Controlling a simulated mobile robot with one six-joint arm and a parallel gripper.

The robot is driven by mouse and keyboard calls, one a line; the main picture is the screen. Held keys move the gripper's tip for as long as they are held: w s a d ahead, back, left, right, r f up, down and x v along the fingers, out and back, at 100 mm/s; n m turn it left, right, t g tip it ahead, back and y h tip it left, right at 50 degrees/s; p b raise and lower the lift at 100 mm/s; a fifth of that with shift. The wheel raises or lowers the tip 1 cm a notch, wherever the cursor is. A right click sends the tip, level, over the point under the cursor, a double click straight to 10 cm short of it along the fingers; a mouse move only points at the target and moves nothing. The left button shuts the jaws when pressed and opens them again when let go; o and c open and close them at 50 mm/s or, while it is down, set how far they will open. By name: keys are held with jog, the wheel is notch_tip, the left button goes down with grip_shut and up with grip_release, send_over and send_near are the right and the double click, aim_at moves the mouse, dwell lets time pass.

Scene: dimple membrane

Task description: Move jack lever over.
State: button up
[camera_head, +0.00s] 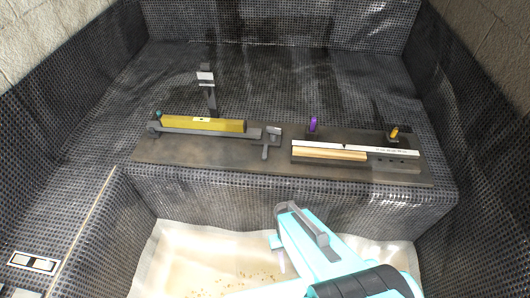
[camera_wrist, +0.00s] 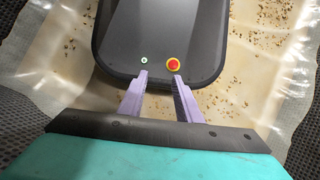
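No part is clearly marked as the jack lever. A grey upright post with a white label (camera_head: 206,85) stands at the back left of a dark bench board (camera_head: 215,170). A yellow bar (camera_head: 203,124) lies along a grey rail (camera_head: 205,134) in front of it. A small grey T-shaped piece (camera_head: 268,141) is at the rail's right end. My gripper (camera_wrist: 158,72) is open and empty in the wrist view, its two lilac fingers apart and pointing down. In the head view my teal arm is in front of the bench, apart from all these parts.
On the board's right are a white strip (camera_head: 380,150), a wooden bar (camera_head: 329,153), a purple peg (camera_head: 312,124) and an orange-topped peg (camera_head: 393,132). Dark mesh walls enclose the bench. A pale, speckled floor sheet (camera_head: 200,255) lies below. A switch plate (camera_head: 33,263) is at lower left.

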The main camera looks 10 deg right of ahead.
jog(key=shift+o, duration=1)
jog(key=shift+d, duration=0.15)
notch_tip(320, 180, up, 30)
jog(key=m+t+b, duration=0.3)
jog(key=m+t, duration=0.1)
jog(key=t, duration=0.2)
send_over(265, 155)
jog(key=shift+s+r, duration=0.1)
jog(key=shift+r, duration=0.05)
jog(key=shift+f+p, duration=1.25)
jog(key=shift+f, duration=5.65)
